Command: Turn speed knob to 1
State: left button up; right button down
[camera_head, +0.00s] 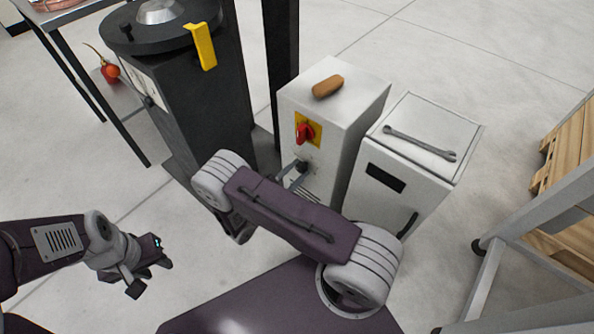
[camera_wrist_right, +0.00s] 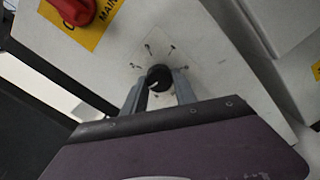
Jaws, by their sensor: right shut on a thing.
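The speed knob (camera_wrist_right: 159,77) is a small black dial with a pale pointer mark, on the front of a white control box (camera_head: 355,107). Small dial marks surround it, too small to read. In the right wrist view my right gripper (camera_wrist_right: 159,88) has one finger on each side of the knob and is shut on it. In the head view the right gripper (camera_head: 297,172) reaches the box front below the red switch, partly hidden by my arm. My left gripper (camera_head: 152,275) hangs over bare floor at the lower left; its jaw opening is unclear.
A red rotary switch (camera_head: 304,133) on a yellow plate sits just above the knob. A brown object (camera_head: 327,87) lies on the box. A white cabinet with a wrench (camera_head: 420,143) stands at right. A black machine (camera_head: 200,100) with a yellow handle stands at left.

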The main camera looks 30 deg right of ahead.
jog(key=c, duration=1)
grip_release()
jog(key=p+v, duration=0.3)
jog(key=v, duration=0.6)
jog(key=shift+s, duration=0.1)
